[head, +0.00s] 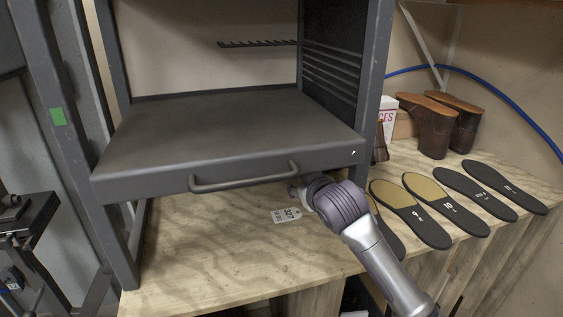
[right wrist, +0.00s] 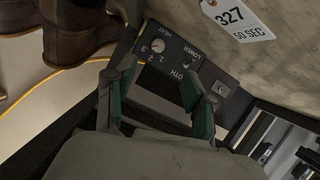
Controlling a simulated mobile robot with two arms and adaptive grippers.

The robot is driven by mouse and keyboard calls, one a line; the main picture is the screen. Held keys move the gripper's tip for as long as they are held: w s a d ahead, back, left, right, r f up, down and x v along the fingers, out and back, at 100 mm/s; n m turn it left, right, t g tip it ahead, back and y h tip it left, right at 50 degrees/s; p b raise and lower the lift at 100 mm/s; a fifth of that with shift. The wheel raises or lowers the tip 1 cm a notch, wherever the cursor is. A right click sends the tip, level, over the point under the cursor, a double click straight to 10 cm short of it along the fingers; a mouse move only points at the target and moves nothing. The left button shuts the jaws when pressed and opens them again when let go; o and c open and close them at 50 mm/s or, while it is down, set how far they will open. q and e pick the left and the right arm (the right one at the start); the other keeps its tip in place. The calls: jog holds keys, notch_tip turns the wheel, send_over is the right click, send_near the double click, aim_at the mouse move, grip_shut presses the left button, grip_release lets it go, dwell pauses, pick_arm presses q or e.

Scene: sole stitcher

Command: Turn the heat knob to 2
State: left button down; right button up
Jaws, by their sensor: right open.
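A dark control panel (right wrist: 172,62) with white lettering shows upside down in the right wrist view. The heat knob (right wrist: 158,45) is a small pale round spot on it, by the word HEAT and small numerals. Its pointer is too small to read. My right gripper (right wrist: 152,80) is open, its two green-edged fingers spread in front of the panel, empty and apart from the knob. In the head view my right gripper (head: 300,190) is by the right end of the drawer handle, its fingertips mostly hidden. My left gripper does not show.
A dark metal rack holds a shelf with a front handle (head: 245,178). A 327 tag (head: 287,215) lies on the wooden table (head: 210,260). Insoles (head: 425,218) and brown boots (head: 435,125) are at the right. A square switch (right wrist: 221,89) is on the panel.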

jog(key=shift+w+a, duration=0.1)
jog(key=shift+w, duration=0.45)
jog(key=shift+w+r+p, duration=0.15)
jog(key=shift+p, duration=0.4)
jog(key=p+x, duration=0.1)
jog(key=x, duration=0.1)
jog(key=shift+w+a, duration=0.15)
jog(key=shift+w, duration=0.05)
jog(key=x, duration=0.3)
jog(key=shift+w+p, duration=0.1)
jog(key=shift+p, duration=0.25)
jog(key=p+x, duration=0.1)
jog(key=x, duration=0.2)
jog(key=shift+w+f, duration=0.35)
jog(key=shift+w, duration=0.05)
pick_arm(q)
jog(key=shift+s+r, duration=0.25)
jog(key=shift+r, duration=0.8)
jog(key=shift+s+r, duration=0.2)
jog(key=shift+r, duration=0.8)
pick_arm(e)
jog(key=shift+x, duration=1.2)
